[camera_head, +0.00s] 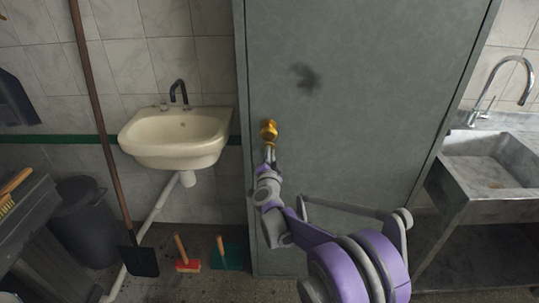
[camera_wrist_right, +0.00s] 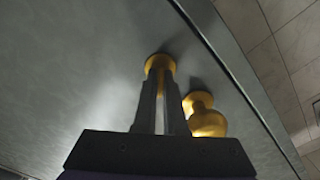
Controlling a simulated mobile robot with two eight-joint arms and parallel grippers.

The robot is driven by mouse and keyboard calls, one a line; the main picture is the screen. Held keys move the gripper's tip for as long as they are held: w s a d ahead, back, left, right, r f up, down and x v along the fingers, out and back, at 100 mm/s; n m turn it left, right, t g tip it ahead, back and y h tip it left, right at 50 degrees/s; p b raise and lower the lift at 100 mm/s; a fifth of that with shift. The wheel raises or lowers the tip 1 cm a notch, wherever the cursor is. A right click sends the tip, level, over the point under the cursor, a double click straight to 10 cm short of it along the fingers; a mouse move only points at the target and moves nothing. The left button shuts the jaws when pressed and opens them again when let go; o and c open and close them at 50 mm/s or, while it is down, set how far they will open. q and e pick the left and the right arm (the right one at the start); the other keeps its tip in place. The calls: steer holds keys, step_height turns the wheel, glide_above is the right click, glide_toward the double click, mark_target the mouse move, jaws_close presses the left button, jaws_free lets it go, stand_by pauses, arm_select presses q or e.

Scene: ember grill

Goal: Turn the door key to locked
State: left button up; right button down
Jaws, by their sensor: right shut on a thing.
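The grey-green metal door (camera_head: 350,110) is closed and fills the middle of the head view. A brass knob (camera_head: 268,130) sits near its left edge; it also shows in the right wrist view (camera_wrist_right: 207,121). My right gripper (camera_head: 269,149) is just below the knob, with its fingers pointing at the door. In the right wrist view, my right gripper (camera_wrist_right: 160,78) is shut at a round brass piece (camera_wrist_right: 158,62) on the door, where the key sits. The fingers cover most of the key, so its angle cannot be told. My left gripper is out of view.
A cream washbasin (camera_head: 175,138) hangs left of the door, with a long-handled shovel (camera_head: 143,260) leaning beside it. Small brushes (camera_head: 187,264) stand on the floor. A stone sink (camera_head: 490,170) is at the right. The space before the door is clear apart from my arm.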

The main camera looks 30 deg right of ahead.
steer(key=m, duration=0.3)
steer(key=shift+m, duration=0.3)
steer(key=shift+f+m, duration=0.1)
steer(key=shift+m, duration=1.9)
steer(key=c, duration=1)
jaws_free()
steer(key=v, duration=1)
steer(key=shift+s+a, duration=0.15)
steer(key=shift+s, duration=0.2)
